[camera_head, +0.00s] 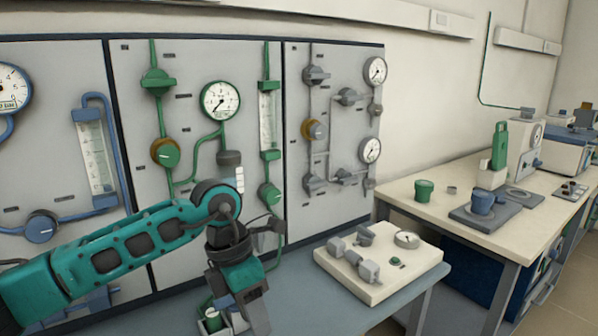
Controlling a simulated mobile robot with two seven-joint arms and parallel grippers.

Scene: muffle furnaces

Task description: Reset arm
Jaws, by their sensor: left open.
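My left arm comes in from the left, teal with dark joints. Its wrist bends down in front of the gauge panel (190,100). My left gripper (236,316) points down at the bottom edge of the head view and is open. I see nothing held between its fingers, but the lower picture edge cuts off part of them. A small green and grey item (212,321) shows beside the fingers; I cannot tell whether they touch it. My right gripper is not in view.
A pale block with grey fittings and a gauge (385,288) sits on the blue-grey bench (330,320). Floor shows at far right.

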